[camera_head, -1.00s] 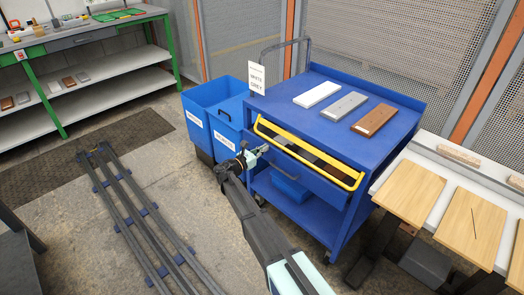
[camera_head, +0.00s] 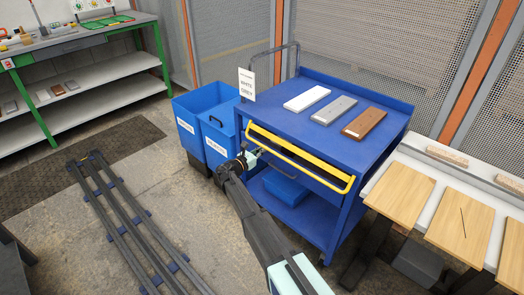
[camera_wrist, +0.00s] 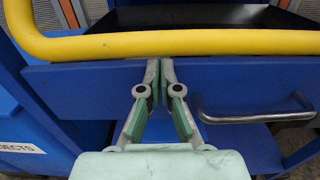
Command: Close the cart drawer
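The blue cart (camera_head: 340,150) stands in the middle of the head view. A grey bar handle (camera_wrist: 255,115) is on the drawer front, right of my gripper in the wrist view. My gripper (camera_wrist: 160,68) has its fingertips together, with nothing seen between them. It points at the drawer front just below the yellow rail, left of the handle. I cannot tell whether the tips touch the front. In the head view my gripper (camera_head: 252,158) is at the drawer's left part.
White, grey and brown boards (camera_head: 364,120) lie on the cart top beside a sign (camera_head: 246,85). Blue bins (camera_head: 217,135) stand close left of the cart. A white bench with wooden panels (camera_head: 398,192) is close on the right. Floor rails (camera_head: 125,215) lie at left.

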